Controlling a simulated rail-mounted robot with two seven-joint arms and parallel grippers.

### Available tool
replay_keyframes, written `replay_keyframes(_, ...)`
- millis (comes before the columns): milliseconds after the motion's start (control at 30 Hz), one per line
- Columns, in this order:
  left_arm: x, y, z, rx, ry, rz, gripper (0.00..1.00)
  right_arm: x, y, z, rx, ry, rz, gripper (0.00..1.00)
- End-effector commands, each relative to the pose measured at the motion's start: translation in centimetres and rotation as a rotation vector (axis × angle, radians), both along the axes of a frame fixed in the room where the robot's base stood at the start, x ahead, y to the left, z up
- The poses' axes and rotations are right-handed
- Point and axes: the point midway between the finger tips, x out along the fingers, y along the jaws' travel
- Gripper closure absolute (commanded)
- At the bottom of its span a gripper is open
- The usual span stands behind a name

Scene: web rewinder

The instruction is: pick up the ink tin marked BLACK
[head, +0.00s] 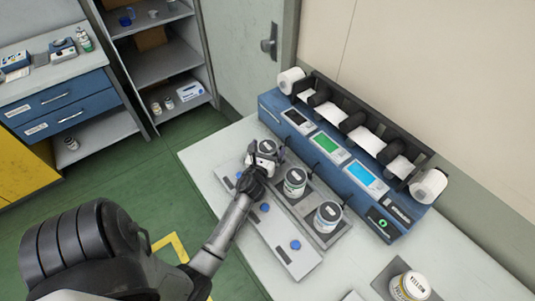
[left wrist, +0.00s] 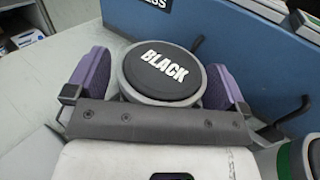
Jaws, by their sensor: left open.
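The ink tin marked BLACK (left wrist: 163,72) has a dark round lid with white lettering and stands upright in the left wrist view. In the head view the tin (head: 266,146) is partly hidden by my left gripper (head: 262,160). My left gripper is open, with one purple-padded finger on each side of the tin. A narrow gap seems to show between pads and lid; whether the pads touch the tin lower down I cannot tell. My right gripper is not in view.
A green-banded tin (head: 295,183) and a blue-banded tin (head: 328,217) stand in a row beside it on the grey plate. A tin marked YELLOW (head: 410,287) stands farther right. The blue rewinder (head: 340,160) with paper rolls stands close behind the row.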

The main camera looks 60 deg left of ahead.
Motion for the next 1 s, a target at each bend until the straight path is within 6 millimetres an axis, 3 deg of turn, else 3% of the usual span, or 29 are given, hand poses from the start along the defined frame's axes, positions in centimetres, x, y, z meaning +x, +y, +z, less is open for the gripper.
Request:
replay_keyframes(100,-0.02,-0.01,0.0,0.0,0.0,0.0,0.0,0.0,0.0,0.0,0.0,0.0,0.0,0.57)
replay_keyframes(767,-0.05,-0.04,-0.01,0.0,0.0,0.0,0.63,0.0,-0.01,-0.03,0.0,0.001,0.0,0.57)
replay_keyframes(1000,-0.02,-0.01,0.34,0.002,-0.002,-0.001,0.63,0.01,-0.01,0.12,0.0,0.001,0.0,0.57)
